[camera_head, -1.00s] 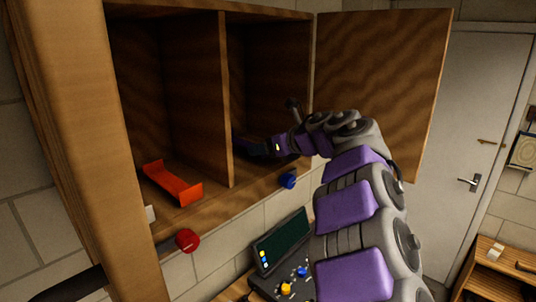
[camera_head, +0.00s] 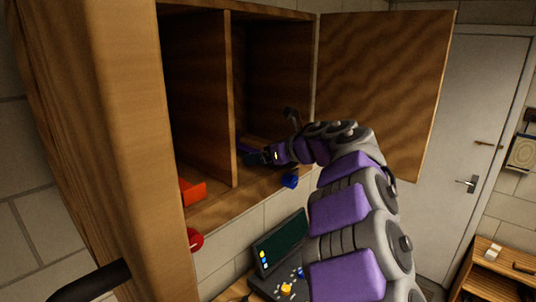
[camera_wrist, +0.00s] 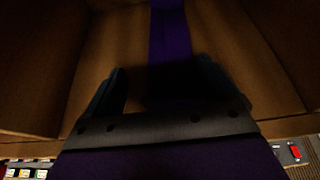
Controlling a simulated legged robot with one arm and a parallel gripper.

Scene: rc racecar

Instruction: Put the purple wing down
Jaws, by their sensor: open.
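The purple wing (camera_wrist: 169,35) lies in the right compartment of the wooden cabinet, a dark strip running away from my gripper in the wrist view. In the head view only a dim purple piece (camera_head: 250,142) of it shows beside the gripper. My gripper (camera_wrist: 160,82) is open, its two dark fingers spread on either side of the wing's line; it also shows at the compartment's front in the head view (camera_head: 250,158). Shadow hides the wing's near end, so I cannot tell whether a finger touches it.
An orange-red wing (camera_head: 192,191) lies in the left compartment, beyond a divider (camera_head: 229,100). The cabinet door (camera_head: 385,85) stands open on the right. A console (camera_head: 282,245) sits below.

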